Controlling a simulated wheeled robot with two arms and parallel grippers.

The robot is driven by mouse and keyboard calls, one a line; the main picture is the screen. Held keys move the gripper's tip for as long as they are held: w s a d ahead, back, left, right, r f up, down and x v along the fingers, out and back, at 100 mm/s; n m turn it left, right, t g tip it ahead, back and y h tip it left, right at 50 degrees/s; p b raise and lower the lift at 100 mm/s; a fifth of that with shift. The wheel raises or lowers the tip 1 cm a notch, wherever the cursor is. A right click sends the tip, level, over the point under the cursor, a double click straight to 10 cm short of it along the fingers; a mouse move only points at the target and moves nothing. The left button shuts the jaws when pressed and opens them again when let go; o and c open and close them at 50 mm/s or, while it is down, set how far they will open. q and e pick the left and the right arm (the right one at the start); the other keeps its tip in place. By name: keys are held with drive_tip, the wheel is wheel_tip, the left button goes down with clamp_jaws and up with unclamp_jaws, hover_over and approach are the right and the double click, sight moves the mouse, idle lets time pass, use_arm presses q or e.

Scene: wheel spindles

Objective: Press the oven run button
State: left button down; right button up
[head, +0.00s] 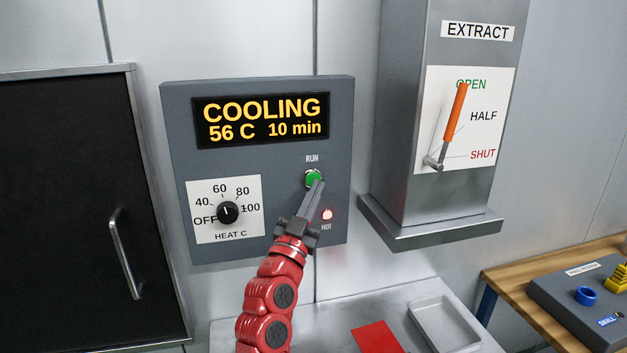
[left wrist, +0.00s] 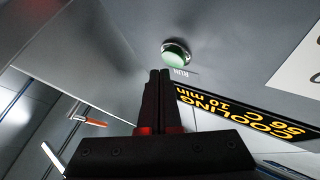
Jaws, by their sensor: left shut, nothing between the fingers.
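The green run button (head: 314,178) sits on the grey oven control panel (head: 265,165), under the word RUN. The panel display (head: 262,120) reads COOLING, 56 C, 10 min. My left gripper (head: 318,185) is shut and empty, its fingertips at the lower right edge of the button in the head view. In the left wrist view the button (left wrist: 176,52) shows just beyond the closed fingertips (left wrist: 159,72), and I cannot tell whether they touch it. My right gripper is not in view.
The heat knob (head: 228,213) points between 40 and 80. The extract lever (head: 452,125) points up at OPEN. The oven door (head: 75,200) is at left. A tray (head: 445,325) and red mat (head: 377,338) lie below.

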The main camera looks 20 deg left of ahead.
use_arm(q)
drive_tip(key=shift+s+d+p, duration=0.35)
drive_tip(key=shift+s+d, duration=0.35)
drive_tip(key=shift+s, duration=0.35)
drive_tip(key=shift+s+d+p, duration=0.35)
drive_tip(key=shift+s+d, duration=0.35)
drive_tip(key=shift+s, duration=0.35)
drive_tip(key=shift+w+f, duration=0.1)
